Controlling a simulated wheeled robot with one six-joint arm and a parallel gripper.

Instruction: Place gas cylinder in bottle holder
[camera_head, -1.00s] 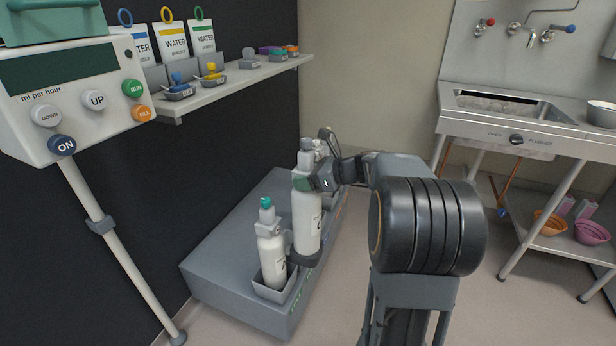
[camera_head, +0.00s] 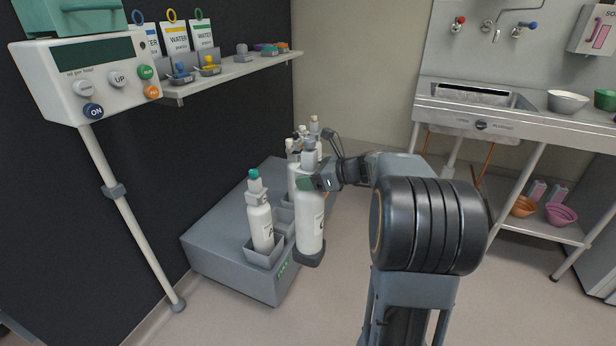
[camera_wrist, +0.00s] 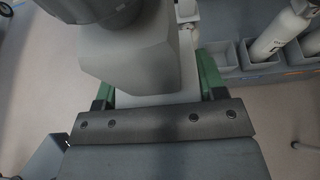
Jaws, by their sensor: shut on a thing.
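My gripper (camera_head: 310,183) is shut on the neck of a white gas cylinder (camera_head: 311,222) with a grey top and dark base. The cylinder hangs upright beside the right side of the bottle holder, a low grey block (camera_head: 222,238) with open cups. A white cylinder with a teal top (camera_head: 261,226) stands in the front cup (camera_head: 264,258). More white cylinders (camera_head: 292,172) stand farther back, partly hidden by the held one. In the wrist view, the held cylinder's grey valve part (camera_wrist: 135,60) fills the space between the green jaw pads; an empty-looking cup (camera_wrist: 222,58) is at upper right.
A pump (camera_head: 95,75) on a slanted pole (camera_head: 130,215) stands at left. A wall shelf (camera_head: 235,75) with water bags hangs above the holder. A steel sink bench (camera_head: 500,120) is at right. Floor between holder and sink is clear.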

